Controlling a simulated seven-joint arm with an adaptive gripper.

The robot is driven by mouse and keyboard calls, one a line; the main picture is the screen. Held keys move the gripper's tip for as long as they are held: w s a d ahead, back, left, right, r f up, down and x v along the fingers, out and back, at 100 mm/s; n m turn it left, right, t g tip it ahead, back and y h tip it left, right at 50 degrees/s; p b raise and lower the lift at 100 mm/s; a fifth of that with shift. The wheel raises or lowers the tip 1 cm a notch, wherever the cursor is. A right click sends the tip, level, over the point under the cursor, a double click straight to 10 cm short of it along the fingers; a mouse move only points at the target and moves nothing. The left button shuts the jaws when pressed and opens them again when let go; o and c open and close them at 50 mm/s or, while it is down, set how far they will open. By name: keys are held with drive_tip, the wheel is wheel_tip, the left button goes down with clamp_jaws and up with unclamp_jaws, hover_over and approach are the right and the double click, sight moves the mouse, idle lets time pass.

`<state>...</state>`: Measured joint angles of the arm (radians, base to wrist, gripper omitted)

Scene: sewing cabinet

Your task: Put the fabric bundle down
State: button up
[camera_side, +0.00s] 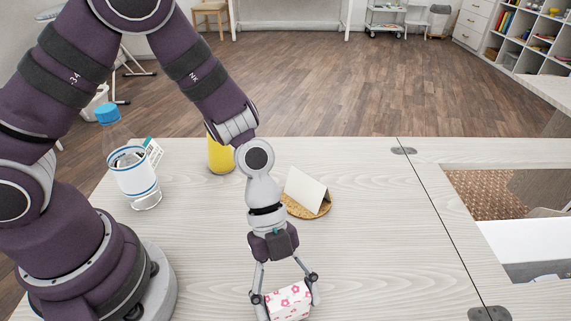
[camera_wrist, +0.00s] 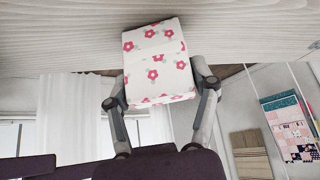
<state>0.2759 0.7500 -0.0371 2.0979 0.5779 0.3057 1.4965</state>
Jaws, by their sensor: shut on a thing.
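The fabric bundle (camera_side: 289,302) is white with pink flowers and shows at the bottom of the side view, near the front of the pale wood tabletop (camera_side: 370,240). My gripper (camera_side: 287,297) is shut on it, with one finger on each side. In the wrist view the bundle (camera_wrist: 155,62) sits between the two fingers of my gripper (camera_wrist: 160,90). The bundle's lower end is cut off or hidden in the side view, so I cannot tell whether it touches the tabletop.
A white folded card (camera_side: 305,190) stands on a round woven coaster (camera_side: 318,211) behind my gripper. A yellow cylinder (camera_side: 220,155) and a clear bottle with a blue cap (camera_side: 130,165) stand farther back left. At right is an opening with a woven panel (camera_side: 490,195). The tabletop right of my gripper is clear.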

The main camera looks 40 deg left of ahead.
drive_tip(key=o, duration=0.9)
drive_tip(key=shift+c, duration=0.2)
drive_tip(key=shift+w+a+r, duration=0.1)
drive_tip(key=shift+a+r, duration=0.05)
drive_tip(key=shift+r, duration=0.15)
drive_tip(key=a+r+n+t+y, duration=0.6)
drive_tip(key=a+r+n+t, duration=0.2)
drive_tip(key=a+r+n, duration=0.9)
drive_tip(key=a+n, duration=0.1)
drive_tip(key=n, duration=0.4)
drive_tip(key=shift+n, duration=0.3)
drive_tip(key=shift+r, duration=0.1)
